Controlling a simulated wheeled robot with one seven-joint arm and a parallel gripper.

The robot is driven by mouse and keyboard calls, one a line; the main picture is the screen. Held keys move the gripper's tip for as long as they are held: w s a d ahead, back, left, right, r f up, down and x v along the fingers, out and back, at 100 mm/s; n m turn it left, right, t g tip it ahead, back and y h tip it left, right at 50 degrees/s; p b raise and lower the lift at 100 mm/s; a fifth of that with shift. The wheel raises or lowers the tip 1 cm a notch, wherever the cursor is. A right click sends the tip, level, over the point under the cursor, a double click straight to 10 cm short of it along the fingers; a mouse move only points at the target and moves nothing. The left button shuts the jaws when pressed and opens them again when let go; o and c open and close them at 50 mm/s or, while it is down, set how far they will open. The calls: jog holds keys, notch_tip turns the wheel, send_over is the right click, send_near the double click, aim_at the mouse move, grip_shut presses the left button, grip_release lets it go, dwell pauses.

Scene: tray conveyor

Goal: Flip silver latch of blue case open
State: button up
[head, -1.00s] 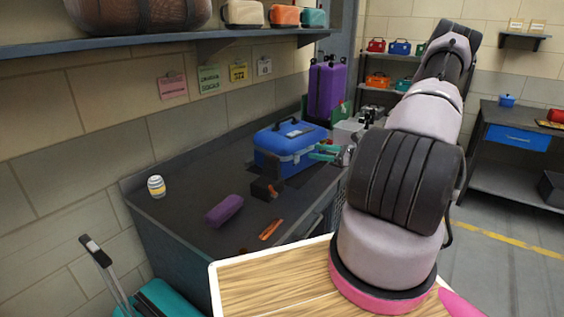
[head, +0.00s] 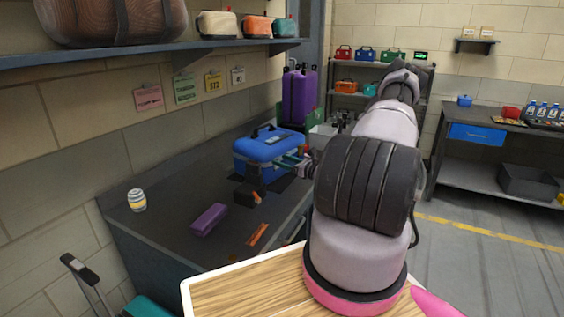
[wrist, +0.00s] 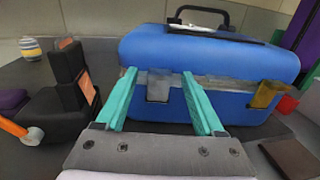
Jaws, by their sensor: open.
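The blue case (head: 262,152) stands upright on the dark bench, lid down, with a dark handle on top. In the wrist view the blue case (wrist: 210,52) fills the upper middle. Its front has a silver latch (wrist: 158,88) on the left and a brass-coloured latch (wrist: 268,94) on the right. My gripper (wrist: 159,73) is open, with teal fingers on either side of the silver latch. I cannot tell whether the fingertips touch the case. In the head view my gripper (head: 292,162) is at the case's front; the latches are too small to make out there.
A black block-like object (wrist: 62,105) stands close left of my gripper. A purple box (head: 208,220), an orange-handled tool (head: 258,234) and a striped jar (head: 137,200) lie nearer on the bench. A purple suitcase (head: 299,97) stands behind the case. A dark flat object (wrist: 292,158) lies at right.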

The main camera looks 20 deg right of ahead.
jog(key=shift+w+a, duration=0.15)
jog(key=shift+w, duration=0.15)
grip_shut()
jog(key=shift+f, duration=0.1)
jog(key=shift+s+d+f+t+y, duration=0.15)
jog(key=shift+s+f+t+y, duration=0.15)
jog(key=shift+t, duration=0.4)
jog(key=shift+s+d+f+t+y, duration=0.1)
jog(key=shift+s+f+t+y, duration=0.25)
jog(key=shift+t, duration=0.35)
jog(key=shift+s+d+f+t+y, duration=0.15)
jog(key=shift+t+y, duration=0.2)
jog(key=shift+t, duration=0.25)
jog(key=shift+s+d+f+t+y, duration=0.15)
jog(key=shift+t+y, duration=0.15)
jog(key=shift+t, duration=0.3)
jog(key=shift+a, duration=0.1)
